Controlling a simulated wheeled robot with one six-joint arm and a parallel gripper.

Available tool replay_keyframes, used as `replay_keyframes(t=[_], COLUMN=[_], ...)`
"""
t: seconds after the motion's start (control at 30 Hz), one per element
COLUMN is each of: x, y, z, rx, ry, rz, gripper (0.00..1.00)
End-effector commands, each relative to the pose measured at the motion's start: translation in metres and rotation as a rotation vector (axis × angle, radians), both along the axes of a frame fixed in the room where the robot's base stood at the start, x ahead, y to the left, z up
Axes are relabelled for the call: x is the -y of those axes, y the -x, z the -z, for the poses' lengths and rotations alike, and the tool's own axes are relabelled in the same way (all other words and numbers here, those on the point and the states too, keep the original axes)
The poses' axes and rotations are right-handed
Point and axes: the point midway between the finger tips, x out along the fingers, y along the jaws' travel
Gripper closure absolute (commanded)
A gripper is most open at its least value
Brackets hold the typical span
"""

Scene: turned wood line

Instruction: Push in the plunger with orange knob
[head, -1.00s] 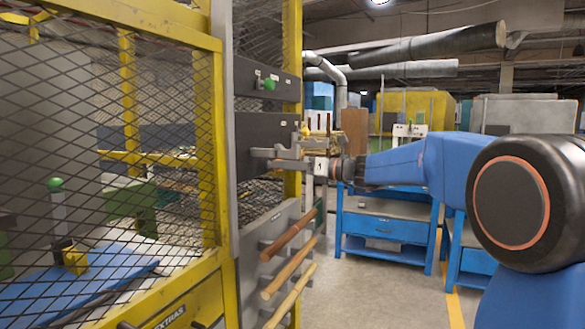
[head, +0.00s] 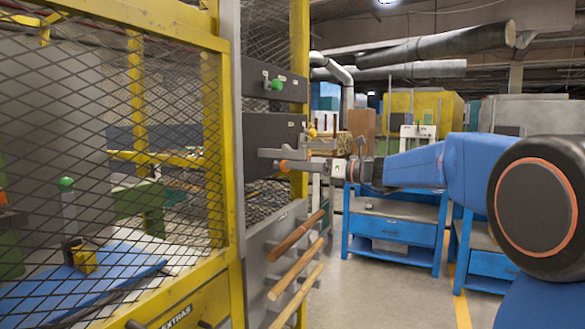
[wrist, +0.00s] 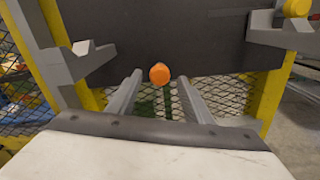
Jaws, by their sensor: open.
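The orange knob (head: 283,164) sits low on the dark panel (head: 268,130) in the head view. In the wrist view the round orange knob (wrist: 160,73) shows face-on, between and beyond my fingertips. My gripper (wrist: 160,88) is open and empty, with one grey finger on each side of the knob's line. In the head view my gripper (head: 303,167) reaches in from the right, close to the knob. I cannot tell whether it touches the knob. The plunger's shaft behind the knob is hidden.
Grey brackets (wrist: 82,62) stick out from the panel on both sides of my fingers. A yellow knob (wrist: 297,7) is at upper right, and a green knob (head: 277,85) is on the panel above. Several wooden rods (head: 297,233) jut out below. Yellow mesh fencing (head: 215,120) stands left.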

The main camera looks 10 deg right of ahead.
Motion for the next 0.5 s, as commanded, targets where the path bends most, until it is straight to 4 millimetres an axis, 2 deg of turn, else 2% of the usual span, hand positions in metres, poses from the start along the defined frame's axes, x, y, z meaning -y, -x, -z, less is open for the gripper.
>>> replay_keyframes(t=[0.1,0.5], x=[0.021,0.078], y=[0.014,0.056], z=[0.0,0.0], rx=[0.0,0.0], ry=[0.0,0.001], rz=[0.003,0.003], gripper=[0.54,0.54])
